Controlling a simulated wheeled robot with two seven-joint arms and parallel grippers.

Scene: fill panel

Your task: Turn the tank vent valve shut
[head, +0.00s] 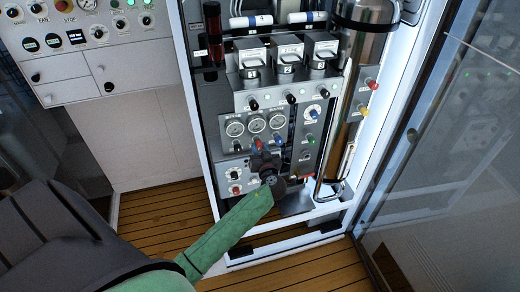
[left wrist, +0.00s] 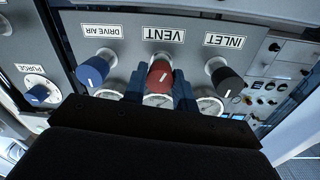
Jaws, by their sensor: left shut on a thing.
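The vent valve is a red knob (left wrist: 160,74) under a VENT label (left wrist: 164,34) in the left wrist view. A short white mark shows on its face, tilted slightly from upright. My left gripper (head: 262,152) reaches the lower part of the panel in the head view, just below the row of gauges. In the left wrist view its two blue fingers (left wrist: 160,92) stand on either side of the red knob, shut on it. In the head view the gripper hides most of this knob. My right gripper is not in view.
A blue DRIVE AIR knob (left wrist: 92,71) is left of the vent knob and a black INLET knob (left wrist: 226,80) right of it, both close. Round gauges (head: 257,124) sit beside the knobs. A steel cylinder (head: 345,120) stands right of the panel. A glass door (head: 450,150) is farther right.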

